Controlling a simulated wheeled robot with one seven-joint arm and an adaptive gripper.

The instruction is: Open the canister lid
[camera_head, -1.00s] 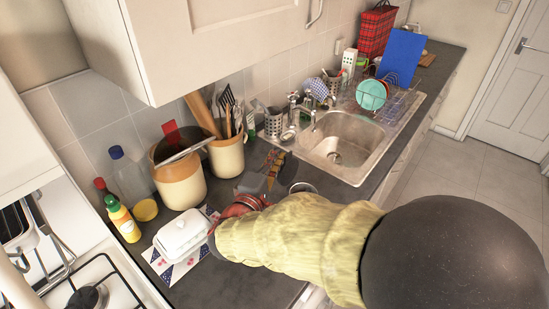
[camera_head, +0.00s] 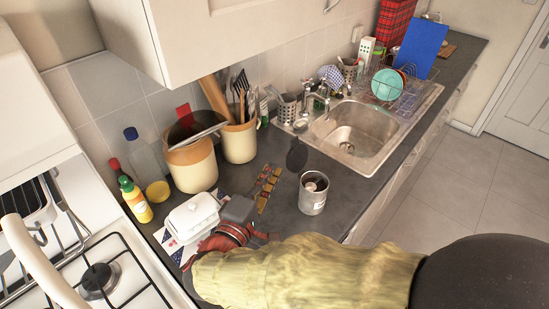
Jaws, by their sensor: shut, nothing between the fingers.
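A silver metal canister (camera_head: 313,198) with a pale label stands upright on the dark counter, left of and in front of the sink. Its top looks uncovered, with something brownish inside. A dark oval piece (camera_head: 297,153) stands up just behind it; I cannot tell whether it is the raised lid or joined to the canister. My gripper (camera_head: 240,207) is left of the canister and apart from it, near the white butter dish (camera_head: 193,215). It is shut and empty, with its fingertips only partly clear.
A patterned strip (camera_head: 268,188) lies between my gripper and the canister. Behind stand a crock (camera_head: 193,167) and a utensil pot (camera_head: 239,142). Bottles (camera_head: 135,200) and the gas hob (camera_head: 95,280) are at left. The sink (camera_head: 355,135) is at right.

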